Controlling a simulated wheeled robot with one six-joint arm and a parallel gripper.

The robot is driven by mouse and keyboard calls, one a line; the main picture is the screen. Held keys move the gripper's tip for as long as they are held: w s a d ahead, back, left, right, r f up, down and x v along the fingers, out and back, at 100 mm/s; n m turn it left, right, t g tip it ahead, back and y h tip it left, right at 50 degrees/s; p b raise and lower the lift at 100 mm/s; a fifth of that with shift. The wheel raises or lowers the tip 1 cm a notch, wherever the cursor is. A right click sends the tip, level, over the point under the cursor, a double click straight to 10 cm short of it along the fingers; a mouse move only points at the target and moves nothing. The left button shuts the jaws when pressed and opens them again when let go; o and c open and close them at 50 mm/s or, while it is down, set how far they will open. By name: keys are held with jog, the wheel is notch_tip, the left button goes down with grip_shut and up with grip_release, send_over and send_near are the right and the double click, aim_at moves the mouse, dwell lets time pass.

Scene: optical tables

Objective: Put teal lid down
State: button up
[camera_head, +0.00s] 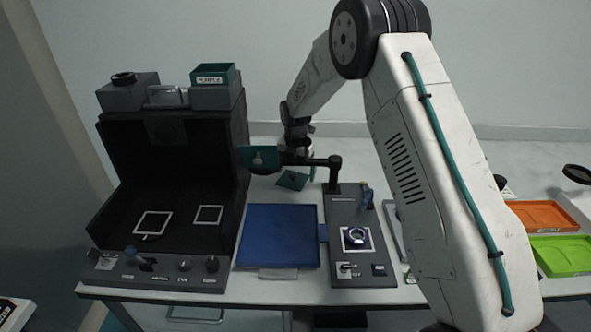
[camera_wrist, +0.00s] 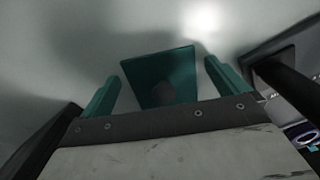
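The teal lid (camera_wrist: 152,66) is a flat square plate with a dark grey knob in its middle. In the wrist view it shows beyond and between the two teal fingers of my gripper (camera_wrist: 164,88). The fingers are apart, with a visible gap on each side of the lid. In the head view a small teal plate that looks like the lid (camera_head: 292,180) lies on the white table behind the blue mat. My wrist is above it, and the fingers are mostly hidden there.
A black post (camera_head: 335,172) with a boom stands close right of the lid, on a grey panel (camera_head: 341,273). A teal plate (camera_head: 250,155) shows at the boom's left end. A dark hood (camera_head: 170,205) stands left; the blue mat (camera_head: 278,236) in front is bare.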

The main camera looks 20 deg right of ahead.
jog(key=shift+r, duration=0.1)
notch_tip(320, 180, up, 12)
jog(key=s+r+m, duration=0.2)
jog(key=s+r, duration=0.1)
jog(key=s+r+m, duration=0.2)
jog(key=s+r, duration=0.1)
jog(key=r, duration=0.1)
jog(key=s+d+r+m, duration=0.1)
jog(key=s+r+m, duration=0.1)
jog(key=s+r, duration=0.1)
jog(key=shift+s+r, duration=0.15)
jog(key=shift+s, duration=0.1)
jog(key=s+r+m, duration=0.4)
jog(key=s, duration=0.3)
jog(key=s+r+m, duration=0.3)
jog(key=s+m, duration=0.1)
jog(key=s, duration=0.4)
jog(key=s+d+f+m, duration=0.1)
jog(key=s+m, duration=0.6)
jog(key=s, duration=0.5)
jog(key=s+f+m+t, duration=0.1)
jog(key=s+m, duration=0.5)
jog(key=s, duration=0.6)
jog(key=shift+s+d+f+m, duration=0.15)
jog(key=shift+d+f+m, duration=0.2)
jog(key=shift+f+m, duration=0.05)
